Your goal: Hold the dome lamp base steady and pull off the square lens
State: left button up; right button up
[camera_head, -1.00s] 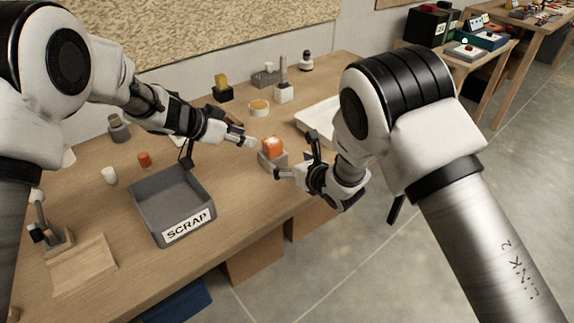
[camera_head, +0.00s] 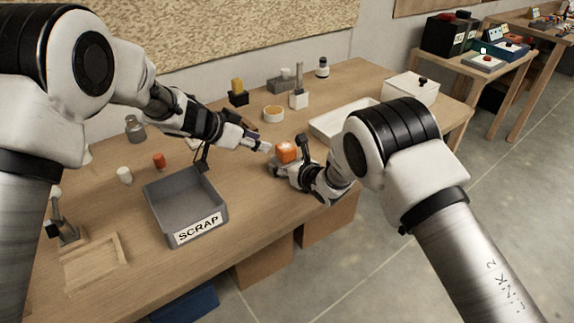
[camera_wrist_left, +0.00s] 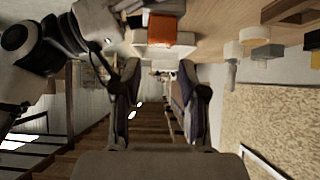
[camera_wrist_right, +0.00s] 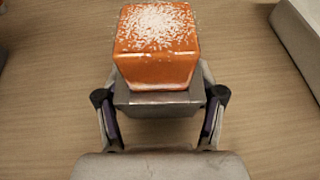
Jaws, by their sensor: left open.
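The square orange lens (camera_head: 286,152), speckled white on top, sits on the grey dome lamp base (camera_wrist_right: 160,104) near the table's front edge. It also shows in the right wrist view (camera_wrist_right: 158,45) and, beyond the left fingertips, in the left wrist view (camera_wrist_left: 170,28). My right gripper (camera_head: 290,166) has its fingers on both sides of the base, seemingly touching it, below the lens. The fingertips are partly hidden. My left gripper (camera_head: 268,148) is open and empty, just left of the lens and apart from it, with the lens roughly in line with its jaws.
A grey SCRAP bin (camera_head: 163,227) stands to the left on the wooden table. A white tray (camera_head: 325,128) lies behind my right arm.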

aim_at(279, 149)
jog(key=c, duration=0.4)
pick_arm(q)
jog(key=o, duration=0.5)
jog(key=shift+m+g+y, duration=0.5)
jog(key=shift+g, duration=0.4)
jog(key=x, duration=0.6)
jog(key=w+x, duration=0.1)
jog(key=x, duration=0.2)
jog(key=shift+w+d+r, duration=0.1)
jog(key=shift+w+d, duration=0.15)
pick_arm(e)
jog(key=shift+s+f, duration=0.1)
